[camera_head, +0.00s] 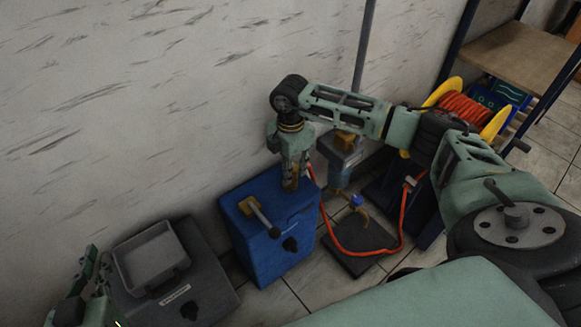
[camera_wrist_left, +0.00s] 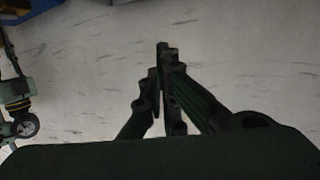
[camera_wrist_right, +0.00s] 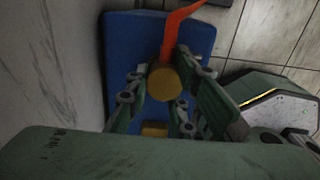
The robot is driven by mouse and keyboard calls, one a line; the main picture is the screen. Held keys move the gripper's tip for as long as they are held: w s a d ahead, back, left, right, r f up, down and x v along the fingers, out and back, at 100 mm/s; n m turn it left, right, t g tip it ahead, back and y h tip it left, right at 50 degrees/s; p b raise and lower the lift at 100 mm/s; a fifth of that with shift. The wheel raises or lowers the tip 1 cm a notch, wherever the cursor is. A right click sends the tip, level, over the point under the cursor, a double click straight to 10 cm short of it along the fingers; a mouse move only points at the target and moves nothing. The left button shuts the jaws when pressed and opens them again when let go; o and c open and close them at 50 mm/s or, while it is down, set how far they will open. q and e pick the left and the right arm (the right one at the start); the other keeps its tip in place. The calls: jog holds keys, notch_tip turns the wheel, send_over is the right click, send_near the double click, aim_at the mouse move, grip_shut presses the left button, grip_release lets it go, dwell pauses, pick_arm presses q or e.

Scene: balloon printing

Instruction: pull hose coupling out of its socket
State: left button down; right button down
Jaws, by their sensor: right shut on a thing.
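The hose coupling is a brass-coloured round piece (camera_wrist_right: 164,84) with an orange hose (camera_wrist_right: 176,35) leading from it. My right gripper (camera_head: 291,182) is shut on it, pointing down over the back of the blue box (camera_head: 262,258). The right wrist view shows the fingers (camera_wrist_right: 158,86) on either side of the coupling. The coupling's lower end and the socket are hidden, so I cannot tell how deep it sits. My left gripper (camera_head: 88,268) is at the lower left of the head view, away from the box. Its fingers (camera_wrist_left: 160,62) look closed together and empty.
A brass fitting with a lever (camera_head: 259,213) is on the blue box. A grey case with an open tray (camera_head: 150,262) stands left of it. The hose (camera_head: 343,252) loops past a dark base plate (camera_head: 358,243) towards a yellow reel (camera_head: 445,92). The wall is close behind.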

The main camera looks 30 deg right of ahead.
jog(key=shift+r, duration=0.3)
jog(key=shift+r+p, duration=0.3)
jog(key=shift+p, duration=0.2)
jog(key=shift+r+p, duration=0.5)
jog(key=shift+r, duration=0.05)
jog(key=shift+r+p, duration=0.6)
jog(key=shift+r, duration=0.35)
jog(key=shift+r+p, duration=0.3)
jog(key=shift+p, duration=0.2)
pick_arm(q)
jog(key=s+a+f+g+y, duration=0.1)
jog(key=s+a+f+g, duration=0.2)
jog(key=s+f+g, duration=0.2)
jog(key=s+a+f+g+y, duration=0.1)
jog(key=s+a+f+g, duration=0.2)
jog(key=s, duration=0.9)
notch_tip(320, 180, down, 4)
jog(key=g, duration=0.2)
jog(key=shift+n+g+y, duration=0.3)
jog(key=shift+y, duration=0.1)
dwell(2.1)
jog(key=shift+w, duration=0.1)
